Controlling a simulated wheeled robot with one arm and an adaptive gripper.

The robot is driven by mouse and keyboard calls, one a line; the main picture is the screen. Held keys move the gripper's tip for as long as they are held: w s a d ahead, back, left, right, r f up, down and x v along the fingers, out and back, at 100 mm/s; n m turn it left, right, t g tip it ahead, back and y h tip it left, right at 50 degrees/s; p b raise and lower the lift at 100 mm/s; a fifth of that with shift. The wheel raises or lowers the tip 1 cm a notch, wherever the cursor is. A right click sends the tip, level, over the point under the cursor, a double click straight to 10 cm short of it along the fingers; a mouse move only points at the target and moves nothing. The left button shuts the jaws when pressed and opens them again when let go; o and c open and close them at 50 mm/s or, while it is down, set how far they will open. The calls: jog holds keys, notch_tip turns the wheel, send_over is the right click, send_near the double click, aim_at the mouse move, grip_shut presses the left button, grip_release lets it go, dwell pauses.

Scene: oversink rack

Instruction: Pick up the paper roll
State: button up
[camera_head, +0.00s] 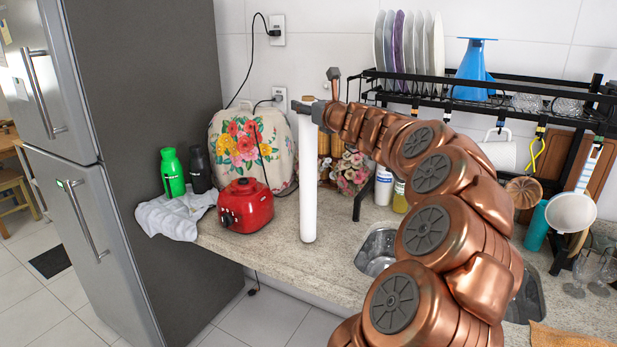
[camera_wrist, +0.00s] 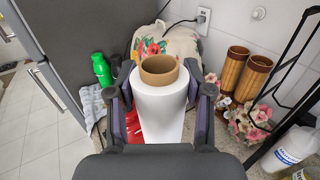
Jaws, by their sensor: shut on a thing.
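The paper roll (camera_head: 308,185) is a tall white cylinder standing upright in the head view, over the counter to the right of the red appliance. In the wrist view the paper roll (camera_wrist: 161,108) shows its brown cardboard core at the top. My gripper (camera_head: 308,108) is at the top end of the roll. In the wrist view my gripper (camera_wrist: 160,100) has one finger on each side of the roll, shut on it near its upper end. I cannot tell whether the roll's lower end touches the counter.
A red appliance (camera_head: 246,205) stands left of the roll, with a floral cover (camera_head: 250,145) behind it. Green (camera_head: 173,172) and black bottles (camera_head: 199,168) stand on a cloth (camera_head: 177,214). A dish rack (camera_head: 470,98) spans the sink at right. The counter's front edge is near the roll.

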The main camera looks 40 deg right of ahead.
aim_at(308, 98)
grip_shut()
dwell(0.3)
jog(key=shift+r+p, duration=0.4)
jog(key=shift+r, duration=1.4)
jog(key=shift+s+a, duration=0.65)
jog(key=shift+s, duration=0.15)
jog(key=s+a+r+b, duration=0.1)
jog(key=s+a, duration=0.8)
jog(key=s, duration=0.1)
jog(key=shift+s+r+b, duration=0.2)
jog(key=shift+s+b, duration=0.15)
jog(key=shift+b, duration=0.05)
